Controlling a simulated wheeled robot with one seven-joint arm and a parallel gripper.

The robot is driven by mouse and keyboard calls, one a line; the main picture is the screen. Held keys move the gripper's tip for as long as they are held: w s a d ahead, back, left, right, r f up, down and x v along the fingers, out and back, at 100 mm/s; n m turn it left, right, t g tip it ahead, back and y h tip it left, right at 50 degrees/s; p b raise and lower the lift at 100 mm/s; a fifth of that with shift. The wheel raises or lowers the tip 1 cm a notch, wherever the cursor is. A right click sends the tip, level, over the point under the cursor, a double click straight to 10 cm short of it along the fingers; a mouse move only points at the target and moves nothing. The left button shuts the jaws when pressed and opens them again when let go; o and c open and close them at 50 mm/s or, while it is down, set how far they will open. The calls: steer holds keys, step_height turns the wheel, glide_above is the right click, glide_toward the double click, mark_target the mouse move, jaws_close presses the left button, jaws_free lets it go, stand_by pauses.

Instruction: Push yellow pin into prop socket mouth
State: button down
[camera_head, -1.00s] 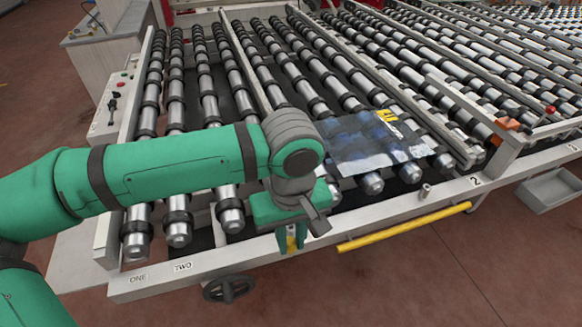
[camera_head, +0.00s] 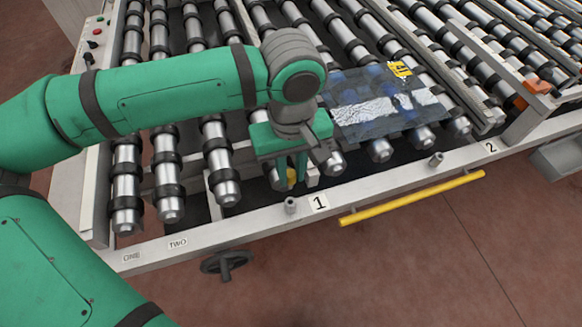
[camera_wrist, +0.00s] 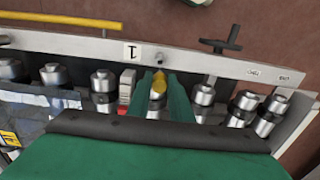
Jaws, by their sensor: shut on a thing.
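My gripper (camera_head: 291,172) points down over the roller ends, just inside the frame's front rail (camera_head: 385,182). It is shut on the yellow pin (camera_head: 291,178), which shows between the green fingers. In the wrist view the yellow pin (camera_wrist: 159,84) sits between both fingertips (camera_wrist: 160,88). A small metal socket (camera_head: 290,205) stands on the rail beside label 1 and also shows in the wrist view (camera_wrist: 160,58), just beyond the pin. A similar socket (camera_head: 436,159) stands near label 2. The pin is apart from the sockets; its lower end is hard to make out.
A yellow bar (camera_head: 415,197) runs along the rail's front. A dark handwheel (camera_head: 228,263) hangs below the rail at left. An orange block (camera_head: 537,86) is at right.

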steer(key=shift+f, duration=2.95)
steer(key=shift+f, duration=2.25)
steer(key=c, duration=1.5)
jaws_free()
step_height(320, 180, up, 11)
steer(key=shift+s+f, duration=0.1)
